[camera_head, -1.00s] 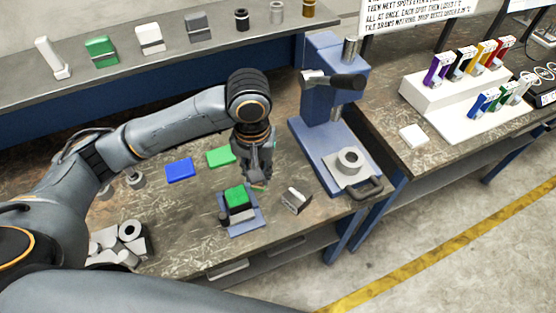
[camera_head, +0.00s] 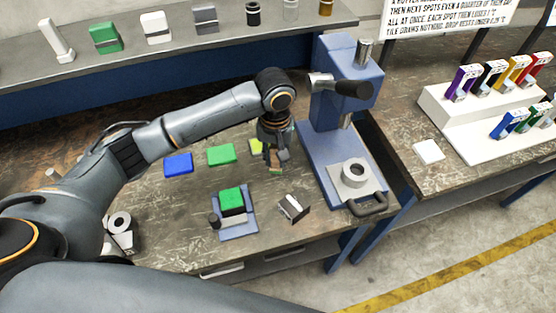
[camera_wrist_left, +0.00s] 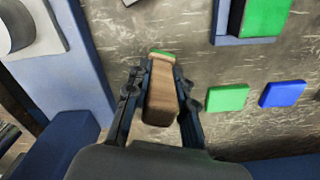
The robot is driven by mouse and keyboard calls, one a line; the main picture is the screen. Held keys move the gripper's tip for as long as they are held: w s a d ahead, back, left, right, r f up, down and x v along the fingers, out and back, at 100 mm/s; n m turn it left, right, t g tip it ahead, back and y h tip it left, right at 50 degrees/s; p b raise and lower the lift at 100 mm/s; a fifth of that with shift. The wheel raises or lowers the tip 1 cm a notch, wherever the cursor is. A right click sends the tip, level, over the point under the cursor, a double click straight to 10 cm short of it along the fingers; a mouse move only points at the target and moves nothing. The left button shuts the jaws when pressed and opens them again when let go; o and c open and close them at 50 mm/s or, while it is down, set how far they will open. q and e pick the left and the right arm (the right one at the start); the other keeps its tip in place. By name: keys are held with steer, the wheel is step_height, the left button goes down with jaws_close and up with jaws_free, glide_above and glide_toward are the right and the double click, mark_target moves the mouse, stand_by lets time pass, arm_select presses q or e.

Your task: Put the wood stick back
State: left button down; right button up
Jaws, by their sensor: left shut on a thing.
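My left gripper (camera_head: 277,165) is shut on the wood stick, above the work table near the blue press. In the left wrist view the brown wood stick (camera_wrist_left: 162,97) sits between the two fingers (camera_wrist_left: 160,103), with a green edge at its far end. In the head view the stick is small and partly covered by the fingers. A yellow-green pad (camera_head: 256,146) lies just left of the gripper, partly hidden by it. A green pad (camera_head: 221,154) and a blue pad (camera_head: 178,165) lie in a row further left. My right gripper is not in view.
The blue press (camera_head: 345,120) stands right of the gripper. The back shelf (camera_head: 225,40) carries several parts. Bare table (camera_head: 180,225) shows at front left.

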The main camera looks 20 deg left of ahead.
mark_target(278, 163)
arm_select(q)
steer(key=shift+w+f, duration=0.55)
steer(key=shift+f, duration=0.1)
steer(key=shift+w+f, duration=0.15)
steer(key=shift+f, duration=0.8)
steer(key=shift+w+f, duration=0.15)
steer(key=shift+f, duration=0.8)
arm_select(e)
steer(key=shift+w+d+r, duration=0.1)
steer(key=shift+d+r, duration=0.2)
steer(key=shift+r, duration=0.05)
arm_select(q)
steer(key=shift+p, duration=0.3)
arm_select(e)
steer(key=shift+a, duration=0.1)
arm_select(q)
steer(key=c, duration=1.1)
jaws_free()
steer(key=shift+f, duration=0.1)
steer(key=shift+c, duration=0.2)
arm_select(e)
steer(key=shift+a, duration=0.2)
arm_select(q)
step_height(278, 163, up, 12)
steer(key=b, duration=0.1)
steer(key=shift+b, duration=0.3)
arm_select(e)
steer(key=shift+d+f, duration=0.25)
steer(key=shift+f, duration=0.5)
